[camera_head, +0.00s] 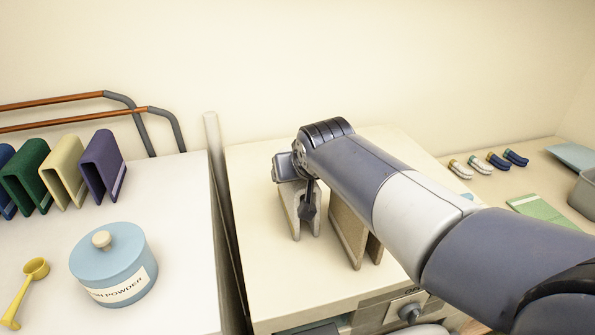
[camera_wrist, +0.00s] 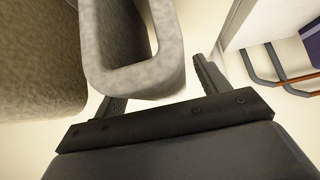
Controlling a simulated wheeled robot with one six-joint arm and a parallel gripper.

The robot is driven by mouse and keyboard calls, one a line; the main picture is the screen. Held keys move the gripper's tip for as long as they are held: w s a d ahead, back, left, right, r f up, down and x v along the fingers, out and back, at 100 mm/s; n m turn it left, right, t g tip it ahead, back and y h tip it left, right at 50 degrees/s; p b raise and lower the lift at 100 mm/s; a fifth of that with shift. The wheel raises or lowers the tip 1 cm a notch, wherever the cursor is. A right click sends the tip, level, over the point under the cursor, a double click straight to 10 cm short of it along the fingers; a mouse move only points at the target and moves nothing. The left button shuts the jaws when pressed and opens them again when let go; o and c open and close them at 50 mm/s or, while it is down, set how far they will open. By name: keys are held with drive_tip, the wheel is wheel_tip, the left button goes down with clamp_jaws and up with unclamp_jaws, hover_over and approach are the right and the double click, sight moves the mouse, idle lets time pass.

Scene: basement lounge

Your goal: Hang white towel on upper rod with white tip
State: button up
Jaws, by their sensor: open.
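The white towel (camera_head: 293,216) is folded into an upside-down U and stands on the cream cabinet top, left of a beige folded towel (camera_head: 346,232). My gripper (camera_head: 308,200) is over the white towel and partly hides it. In the wrist view the pale towel loop (camera_wrist: 163,78) lies between the spread fingers of my gripper (camera_wrist: 155,80), which is open; I cannot tell whether they touch it. The beige towel (camera_wrist: 35,60) is at the left there. Two copper rods with grey bent ends, an upper one (camera_head: 55,102) and a lower one (camera_head: 75,124), are at the far left. No white tip shows.
Blue, green, yellow and purple folded towels (camera_head: 103,165) stand on the left white counter. A blue powder canister (camera_head: 113,265) and a yellow scoop (camera_head: 22,285) are in front. A thin upright panel (camera_head: 218,190) separates the counters. Small rolls and a green cloth (camera_head: 540,212) lie right.

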drive_tip(key=b+v, duration=0.1)
drive_tip(key=v, duration=1.1)
drive_tip(key=p+x, duration=0.1)
drive_tip(key=x, duration=1)
drive_tip(key=shift+w+a, duration=0.15)
drive_tip(key=shift+w, duration=0.3)
drive_tip(key=shift+s+r, duration=0.1)
drive_tip(key=shift+r, duration=0.65)
